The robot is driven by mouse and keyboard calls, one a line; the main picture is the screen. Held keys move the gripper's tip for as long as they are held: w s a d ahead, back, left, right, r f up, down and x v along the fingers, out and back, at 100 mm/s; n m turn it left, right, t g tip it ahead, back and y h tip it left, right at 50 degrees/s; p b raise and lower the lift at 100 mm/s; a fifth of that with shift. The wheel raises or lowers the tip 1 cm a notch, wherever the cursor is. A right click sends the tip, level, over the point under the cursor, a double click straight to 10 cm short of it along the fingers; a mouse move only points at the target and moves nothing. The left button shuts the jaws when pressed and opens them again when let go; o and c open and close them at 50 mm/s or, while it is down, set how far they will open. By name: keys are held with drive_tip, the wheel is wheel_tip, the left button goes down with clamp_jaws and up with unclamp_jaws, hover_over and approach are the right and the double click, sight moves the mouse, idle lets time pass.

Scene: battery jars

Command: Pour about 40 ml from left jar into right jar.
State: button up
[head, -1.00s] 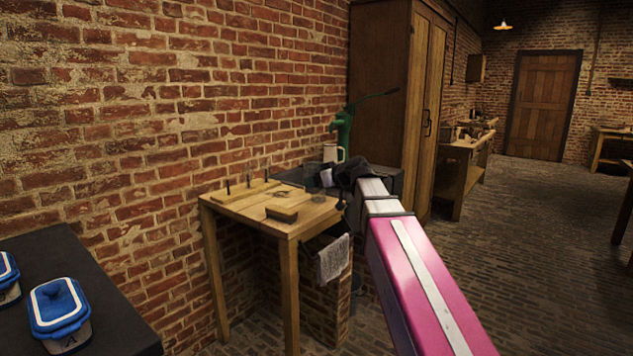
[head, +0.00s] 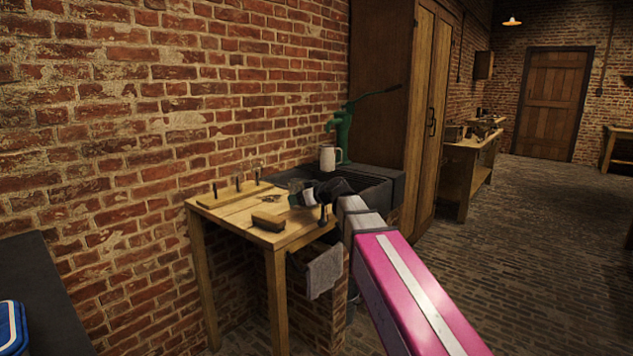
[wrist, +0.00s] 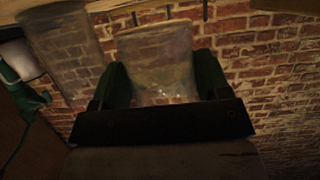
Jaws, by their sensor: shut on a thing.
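My gripper (wrist: 162,82) is shut on a clear glass jar (wrist: 157,55), with one dark green finger on each side of it. The jar looks empty or holds clear liquid; I cannot tell its level. A second clear glass jar (wrist: 62,45) stands at the left of the wrist view, apart from the held one. In the head view my gripper (head: 301,193) is over the right end of the small wooden table, beside the sink. There the dark wrist hides most of the jars, and I cannot tell them apart.
The wooden table (head: 232,222) carries a brush (head: 268,221) and a pegged rack (head: 230,196). Behind it are a dark sink (head: 372,186), a white jug (head: 329,158) and a green pump (head: 343,135). A brick wall stands close behind. A towel (head: 324,272) hangs in front.

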sight(302, 185)
drive_tip(key=shift+w+f, duration=0.15)
drive_tip(key=shift+m+g, duration=0.4)
drive_tip(key=shift+m, duration=0.3)
drive_tip(key=shift+w+d+r, duration=0.1)
drive_tip(key=shift+w+r, duration=0.1)
drive_tip(key=shift+r, duration=0.45)
drive_tip(key=shift+w+d+r, duration=0.1)
drive_tip(key=shift+w+r, duration=0.05)
drive_tip(key=shift+r, duration=0.55)
drive_tip(key=shift+w+r, duration=0.2)
drive_tip(key=shift+r, duration=0.45)
drive_tip(key=w+r+m+g+y, duration=0.1)
drive_tip(key=m, duration=0.1)
drive_tip(key=d+r+m+g, duration=0.1)
drive_tip(key=r+m, duration=0.1)
drive_tip(key=w+r+m+g+y, duration=0.1)
drive_tip(key=m, duration=0.1)
drive_tip(key=shift+w+d+r+g+y, duration=0.2)
drive_tip(key=shift+w+r+g+y, duration=0.1)
drive_tip(key=shift+g, duration=0.1)
drive_tip(key=shift+r+m+g+y, duration=0.3)
drive_tip(key=shift+m+g, duration=0.1)
drive_tip(key=shift+m, duration=0.3)
drive_tip(key=shift+s+d, duration=0.1)
drive_tip(key=shift+s, duration=0.05)
